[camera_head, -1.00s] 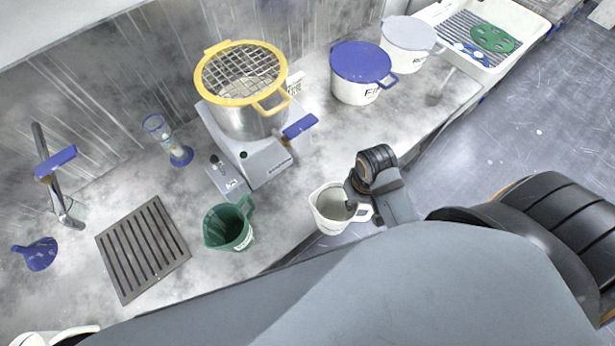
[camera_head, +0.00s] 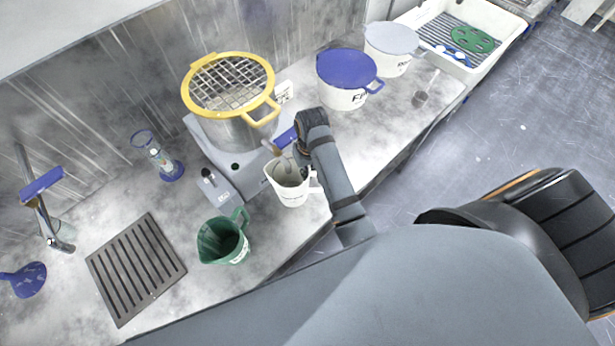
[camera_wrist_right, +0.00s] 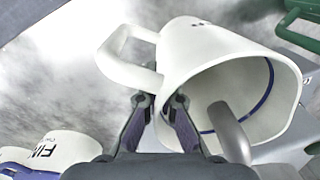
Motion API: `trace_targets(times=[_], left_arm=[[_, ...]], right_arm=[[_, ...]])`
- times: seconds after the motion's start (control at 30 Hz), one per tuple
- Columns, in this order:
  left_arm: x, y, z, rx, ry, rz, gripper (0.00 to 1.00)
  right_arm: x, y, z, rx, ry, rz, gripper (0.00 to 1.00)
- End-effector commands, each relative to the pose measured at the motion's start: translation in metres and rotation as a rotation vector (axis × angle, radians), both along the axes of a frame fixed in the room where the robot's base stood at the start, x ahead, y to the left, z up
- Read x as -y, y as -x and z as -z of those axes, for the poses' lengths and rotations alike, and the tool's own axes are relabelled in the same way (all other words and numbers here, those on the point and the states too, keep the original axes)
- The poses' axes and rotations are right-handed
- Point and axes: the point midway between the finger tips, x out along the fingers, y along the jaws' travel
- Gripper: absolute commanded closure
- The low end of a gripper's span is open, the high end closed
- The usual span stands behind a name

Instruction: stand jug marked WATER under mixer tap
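A white jug (camera_head: 291,187) is held upright by my right gripper (camera_head: 303,150) in front of the mixer, close to its tap. The mixer pot (camera_head: 238,130) has a yellow rim and a tap with a blue lever (camera_head: 285,138). A grey metal spout (camera_wrist_right: 230,130) shows across the jug's mouth in the wrist view. Whether the jug touches the bench cannot be told. My left gripper is out of view.
A green jug (camera_head: 223,240) stands to the left, near the dark drain grate (camera_head: 136,268). Blue-lidded (camera_head: 346,66) and grey-lidded (camera_head: 392,40) tubs stand to the right, before a white tray (camera_head: 520,37).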

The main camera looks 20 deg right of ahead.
Motion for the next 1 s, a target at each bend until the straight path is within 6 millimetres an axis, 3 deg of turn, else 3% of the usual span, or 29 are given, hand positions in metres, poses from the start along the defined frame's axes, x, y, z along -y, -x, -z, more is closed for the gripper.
trace_targets(times=[0.2,0.53,0.73,1.0], left_arm=[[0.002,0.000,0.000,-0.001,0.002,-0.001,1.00],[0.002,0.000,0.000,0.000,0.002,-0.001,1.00],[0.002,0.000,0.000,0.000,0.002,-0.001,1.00],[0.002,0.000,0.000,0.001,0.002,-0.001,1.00]], right_arm=[[0.000,0.001,0.031,-0.003,0.000,0.000,1.00],[0.000,0.001,0.034,-0.002,0.000,0.000,1.00],[0.000,0.001,0.034,-0.002,0.000,0.000,0.72],[0.000,0.001,0.033,-0.002,0.000,0.000,0.72]])
